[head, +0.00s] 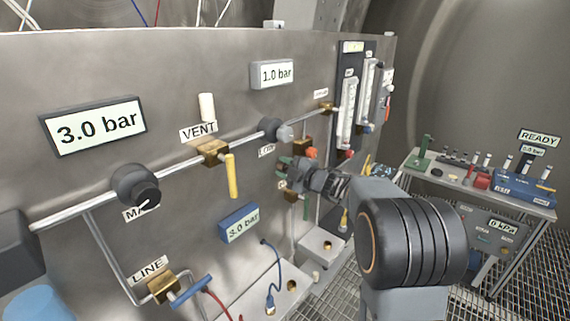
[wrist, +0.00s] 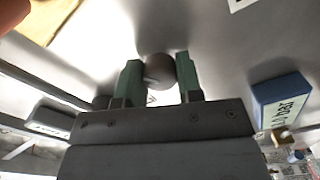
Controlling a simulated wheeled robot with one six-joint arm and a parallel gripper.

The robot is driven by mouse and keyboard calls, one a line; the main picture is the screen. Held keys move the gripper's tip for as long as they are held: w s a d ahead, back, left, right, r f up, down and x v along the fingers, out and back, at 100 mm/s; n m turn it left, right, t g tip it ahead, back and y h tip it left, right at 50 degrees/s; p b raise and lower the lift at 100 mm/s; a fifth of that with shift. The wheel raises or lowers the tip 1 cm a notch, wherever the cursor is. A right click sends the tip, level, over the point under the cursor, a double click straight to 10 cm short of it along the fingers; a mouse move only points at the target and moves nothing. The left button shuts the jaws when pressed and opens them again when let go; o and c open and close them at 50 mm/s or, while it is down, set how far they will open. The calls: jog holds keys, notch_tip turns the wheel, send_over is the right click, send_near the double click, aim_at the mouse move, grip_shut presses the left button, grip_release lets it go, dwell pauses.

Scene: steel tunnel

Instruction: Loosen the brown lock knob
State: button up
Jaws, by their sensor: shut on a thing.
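The lock knob (wrist: 159,67) shows in the wrist view as a round, dull grey-brown knob against the steel panel. My gripper (wrist: 160,82) has its two green fingers on either side of the knob, shut on it. In the head view, my gripper (head: 286,169) is at the panel, below the pipe and left of a red knob (head: 311,153). The lock knob cannot be made out there, and my gripper and arm cover part of that area.
A brass VENT valve (head: 215,152) with a yellow lever and a black MAIN knob (head: 136,187) sit to the left. A blue 3.0 bar gauge (head: 239,222) is below left of my gripper. A workbench (head: 470,185) with tools stands at the right, beyond grated floor.

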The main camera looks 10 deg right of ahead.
jog(key=m+p, duration=0.3)
jog(key=m, duration=0.3)
jog(key=shift+m, duration=0.3)
dwell(0.4)
jog(key=o, duration=0.9)
jog(key=b+v, duration=0.3)
jog(key=v, duration=1)
jog(key=shift+s+d, duration=0.25)
jog(key=shift+s, duration=0.1)
